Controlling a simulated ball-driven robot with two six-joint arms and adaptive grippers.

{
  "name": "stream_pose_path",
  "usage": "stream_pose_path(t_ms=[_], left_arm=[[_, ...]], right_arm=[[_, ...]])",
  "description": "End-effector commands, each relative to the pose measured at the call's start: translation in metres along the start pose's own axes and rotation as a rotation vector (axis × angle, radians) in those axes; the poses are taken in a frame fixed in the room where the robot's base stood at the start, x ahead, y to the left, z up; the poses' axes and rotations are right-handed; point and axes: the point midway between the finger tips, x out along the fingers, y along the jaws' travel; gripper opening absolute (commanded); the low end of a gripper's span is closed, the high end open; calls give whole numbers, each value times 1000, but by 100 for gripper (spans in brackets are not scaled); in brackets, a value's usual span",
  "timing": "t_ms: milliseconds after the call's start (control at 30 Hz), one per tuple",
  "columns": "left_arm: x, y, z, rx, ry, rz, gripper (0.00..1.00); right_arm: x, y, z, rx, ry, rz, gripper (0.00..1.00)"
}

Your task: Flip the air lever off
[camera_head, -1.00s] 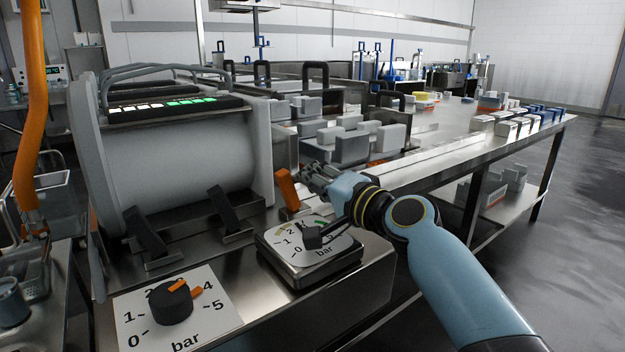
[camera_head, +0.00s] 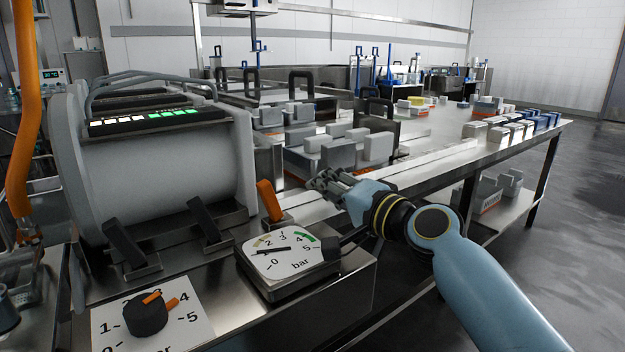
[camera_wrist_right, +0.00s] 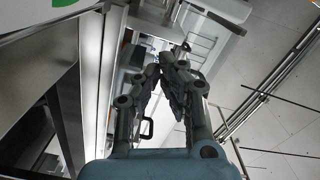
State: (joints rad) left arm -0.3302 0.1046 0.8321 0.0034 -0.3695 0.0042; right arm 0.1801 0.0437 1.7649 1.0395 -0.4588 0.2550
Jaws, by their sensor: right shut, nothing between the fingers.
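The air lever (camera_head: 269,201) is a short orange handle on a small metal mount beside the grey drum. It leans with its top to the left. My right gripper (camera_head: 320,183) is right of the lever and a little higher in the head view, with a visible gap between them. Its fingers are shut and empty. They also show shut in the right wrist view (camera_wrist_right: 170,66), where I cannot make out the lever. An orange arm-like part stands at the left edge of the head view; I cannot make out gripper fingers at its dim lower end.
A pressure gauge (camera_head: 283,250) sits in front of the lever, its needle near the low end. A black dial with an orange pointer (camera_head: 146,314) is at lower left. The grey drum (camera_head: 165,175) stands left. A steel bench (camera_head: 440,150) with grey blocks lies behind my gripper.

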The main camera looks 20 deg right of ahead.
Motion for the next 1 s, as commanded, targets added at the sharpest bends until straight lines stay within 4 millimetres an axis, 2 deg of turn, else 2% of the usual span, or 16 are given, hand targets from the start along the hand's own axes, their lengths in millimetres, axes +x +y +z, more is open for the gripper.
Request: stream_pose_path(t_ms=[200,400,667,1000], left_arm=[[-4,-12,2,7,1,-13,40],[-4,-8,4,5,-1,-9,40],[-4,-2,5,1,-2,-2,40],[-4,-7,1,3,4,-7,40]], right_arm=[[-42,0,0,-2,-2,1,0],[-62,0,0,0,-1,-1,0],[-65,0,0,0,-1,-1,0],[-65,0,0,0,0,-1,0]])
